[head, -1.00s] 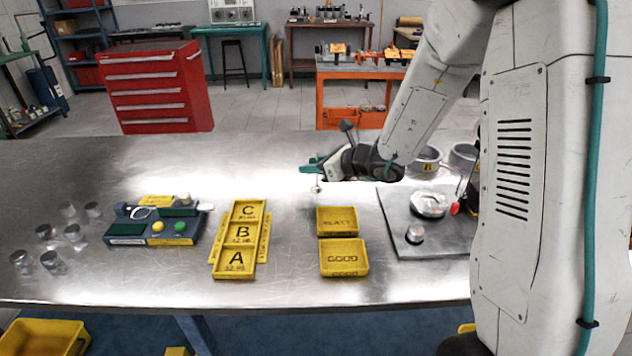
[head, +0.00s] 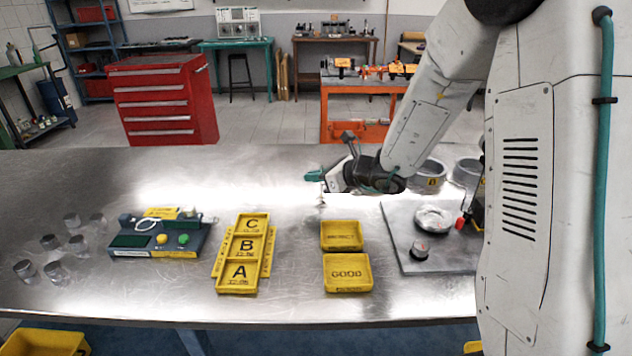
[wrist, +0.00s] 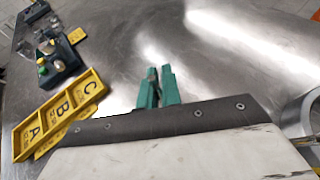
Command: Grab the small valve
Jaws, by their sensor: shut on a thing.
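My gripper (head: 316,177) is above the metal table (head: 120,285), behind the yellow REJECT tray (head: 342,236) in the head view. Its teal fingers are shut on a small grey thing, apparently the small valve (head: 321,199), which hangs just below the fingertips and appears clear of the table. In the wrist view, my gripper (wrist: 156,76) shows two teal fingers close together with a narrow dark gap. The held part is mostly hidden there.
A yellow A-B-C tray (head: 243,252) and a yellow GOOD tray (head: 347,273) lie in front. A grey plate (head: 440,262) with round metal parts lies right. The table's left back is clear.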

